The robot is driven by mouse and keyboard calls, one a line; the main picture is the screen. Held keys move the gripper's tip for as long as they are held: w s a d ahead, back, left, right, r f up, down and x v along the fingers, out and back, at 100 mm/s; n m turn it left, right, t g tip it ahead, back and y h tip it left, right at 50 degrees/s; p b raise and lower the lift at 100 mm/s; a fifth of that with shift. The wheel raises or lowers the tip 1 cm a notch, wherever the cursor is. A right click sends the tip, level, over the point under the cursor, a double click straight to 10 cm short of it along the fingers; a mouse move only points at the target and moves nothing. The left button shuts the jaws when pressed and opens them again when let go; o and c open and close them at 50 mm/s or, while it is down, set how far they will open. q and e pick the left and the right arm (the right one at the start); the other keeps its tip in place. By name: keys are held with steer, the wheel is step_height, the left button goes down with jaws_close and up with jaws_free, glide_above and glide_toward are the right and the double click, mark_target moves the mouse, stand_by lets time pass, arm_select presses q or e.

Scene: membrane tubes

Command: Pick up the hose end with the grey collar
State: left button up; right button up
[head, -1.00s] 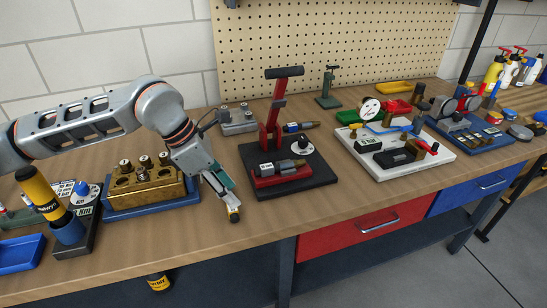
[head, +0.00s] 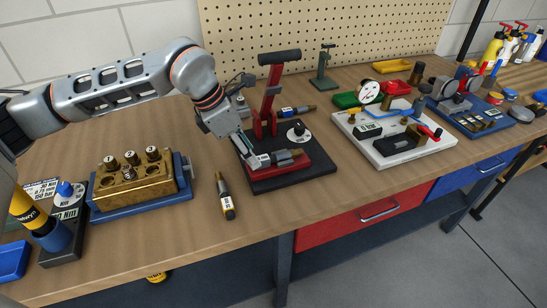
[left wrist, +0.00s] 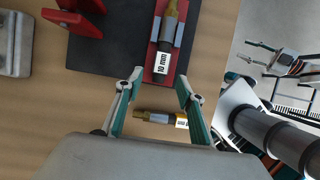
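A hose end with a grey section (head: 288,155) and a white "10 mm" label lies in a red cradle on the black press base. It also shows in the left wrist view (left wrist: 164,42), with its brass tip away from me. My left gripper (head: 246,150) is open and empty, over the near left edge of that base. Its two teal fingers (left wrist: 158,98) stand apart in the left wrist view, short of the labelled end. A second hose end with yellow bands (head: 226,197) lies on the bench. My right gripper (left wrist: 250,67) seems to show small at the right of the left wrist view.
A red press lever (head: 268,95) rises behind the cradle. A third hose end with a blue band (head: 292,111) lies behind it. A brass block on a blue base (head: 140,208) stands left. A white board (head: 385,160) with parts stands right.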

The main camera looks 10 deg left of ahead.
mark_target(267, 157)
arm_select(q)
steer(key=shift+w+d, duration=0.25)
steer(key=shift+d, duration=0.15)
steer(key=shift+w+d, duration=0.75)
steer(key=shift+d, duration=0.35)
steer(key=shift+x, duration=1.15)
steer(key=shift+f, duration=0.35)
jaws_close()
